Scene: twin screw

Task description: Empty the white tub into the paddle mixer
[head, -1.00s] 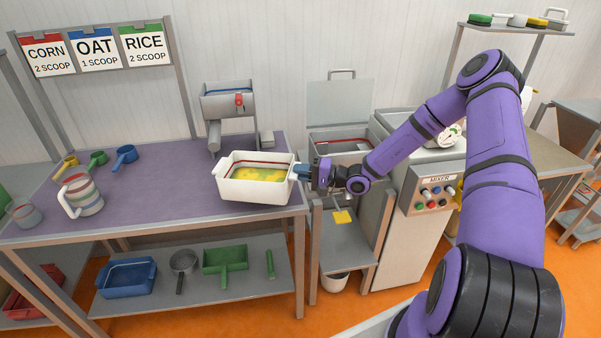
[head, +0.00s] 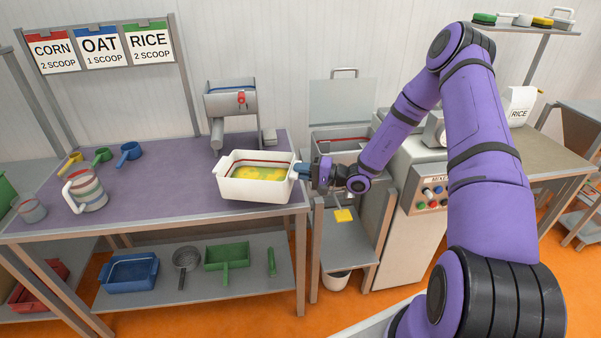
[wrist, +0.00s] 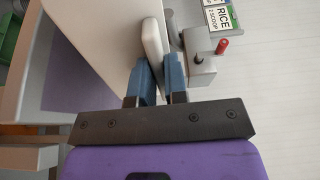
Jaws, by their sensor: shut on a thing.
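My gripper (head: 302,172) is shut on the tub's right-hand handle. The wrist view shows the blue fingers (wrist: 160,82) on either side of the white handle (wrist: 153,42), beside the tub's wall (wrist: 95,40). The paddle mixer (head: 343,143) stands right of the table with its lid (head: 342,101) raised. Its inside is mostly hidden, and my arm covers part of its front and control panel (head: 428,200).
A grey dispenser (head: 231,100) with a red knob stands behind the tub. Striped jugs and coloured scoops (head: 128,152) lie on the left of the table (head: 165,190). A shelf below holds a blue tray (head: 129,273) and green tools. A yellow pedal-like piece (head: 344,216) juts out below the mixer.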

